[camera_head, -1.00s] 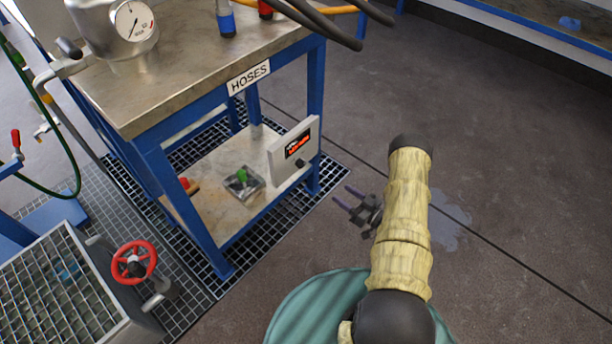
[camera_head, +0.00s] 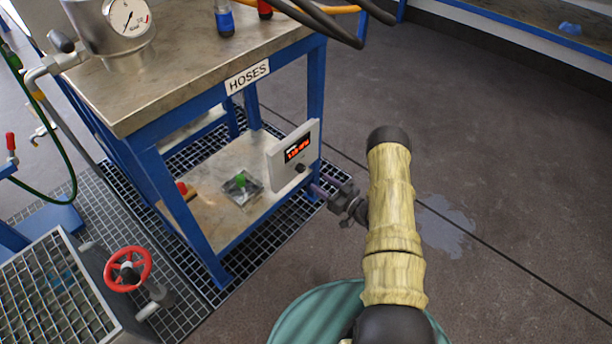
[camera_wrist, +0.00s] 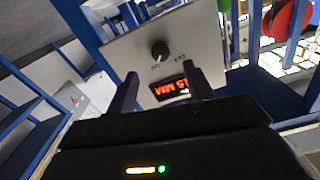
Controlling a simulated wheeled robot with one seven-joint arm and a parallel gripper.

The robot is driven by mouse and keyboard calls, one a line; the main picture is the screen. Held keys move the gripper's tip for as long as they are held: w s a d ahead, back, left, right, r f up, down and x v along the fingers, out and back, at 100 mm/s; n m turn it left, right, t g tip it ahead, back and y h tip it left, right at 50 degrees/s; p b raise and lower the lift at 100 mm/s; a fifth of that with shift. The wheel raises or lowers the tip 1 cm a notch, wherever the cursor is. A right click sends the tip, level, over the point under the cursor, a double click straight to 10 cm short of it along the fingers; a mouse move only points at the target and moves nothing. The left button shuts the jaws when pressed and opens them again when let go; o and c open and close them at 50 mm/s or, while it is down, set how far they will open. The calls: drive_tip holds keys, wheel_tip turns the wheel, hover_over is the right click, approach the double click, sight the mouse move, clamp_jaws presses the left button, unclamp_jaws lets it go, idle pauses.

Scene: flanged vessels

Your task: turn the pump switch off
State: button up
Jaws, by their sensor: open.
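The pump switch is a small black knob (camera_head: 300,168) on the front of a pale grey box (camera_head: 283,172) with a lit red display (camera_head: 298,149). The box stands on the lower shelf of the blue-framed table. In the wrist view the knob (camera_wrist: 160,51) sits beyond the fingertips, roughly midway between them, with small labels on either side too small to read surely. The display (camera_wrist: 170,88) shows upside down between the fingers. My gripper (camera_head: 319,190) is open and empty in front of the box, close to its lower right; it also shows in the wrist view (camera_wrist: 160,70).
The blue table leg (camera_head: 315,110) stands just beside the box. A green-topped fitting (camera_head: 240,181) and a red-ended item (camera_head: 182,188) lie on the lower shelf (camera_head: 215,165). A red handwheel (camera_head: 128,268) is at lower left. The floor (camera_head: 480,150) at right is clear.

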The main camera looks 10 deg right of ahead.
sight(303, 171)
drive_tip(key=b+x, duration=0.2)
drive_tip(key=x, duration=0.6)
drive_tip(key=shift+b, duration=0.35)
drive_tip(key=shift+c, duration=0.2)
drive_tip(key=c, duration=0.9)
